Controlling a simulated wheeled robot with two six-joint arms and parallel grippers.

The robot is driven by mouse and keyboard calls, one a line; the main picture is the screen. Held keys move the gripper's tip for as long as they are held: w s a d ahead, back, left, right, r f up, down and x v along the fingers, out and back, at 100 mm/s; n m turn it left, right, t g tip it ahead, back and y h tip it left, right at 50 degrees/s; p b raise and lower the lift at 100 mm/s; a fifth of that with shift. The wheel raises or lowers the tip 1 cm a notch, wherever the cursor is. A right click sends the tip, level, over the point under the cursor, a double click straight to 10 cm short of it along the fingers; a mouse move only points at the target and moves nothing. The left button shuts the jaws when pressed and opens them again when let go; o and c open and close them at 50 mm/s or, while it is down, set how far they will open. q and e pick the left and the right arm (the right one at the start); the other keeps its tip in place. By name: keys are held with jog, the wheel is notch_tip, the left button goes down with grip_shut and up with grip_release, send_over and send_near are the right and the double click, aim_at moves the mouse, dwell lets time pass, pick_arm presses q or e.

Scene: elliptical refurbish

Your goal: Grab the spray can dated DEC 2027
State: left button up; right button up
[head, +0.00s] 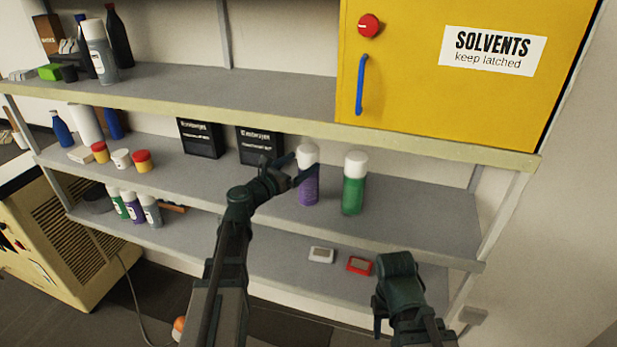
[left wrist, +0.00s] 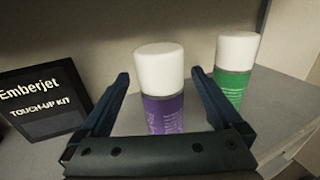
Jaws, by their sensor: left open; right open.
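A purple spray can with a white cap (head: 308,187) stands upright on the middle shelf. A green spray can with a white cap (head: 353,190) stands upright to its right. No date is readable on either can. My left gripper (head: 293,170) is open at the purple can. In the left wrist view the purple can (left wrist: 165,95) shows between and beyond the open fingers of the left gripper (left wrist: 163,95), its lower part hidden by the gripper body. The green can (left wrist: 233,70) stands outside the right finger. My right gripper (head: 385,315) is low at the right, away from the cans.
Black boxes (head: 200,138) stand left of the cans on the middle shelf (head: 420,215). A yellow solvents cabinet (head: 420,90) sits above. More spray cans (head: 132,206) stand on the lower shelf at left. A white gadget (head: 321,254) and a red gadget (head: 360,265) lie on the lower shelf.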

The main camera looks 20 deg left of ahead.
pick_arm(q)
jog(key=x, duration=0.4)
jog(key=shift+w, duration=0.2)
jog(key=shift+s, duration=0.1)
grip_shut()
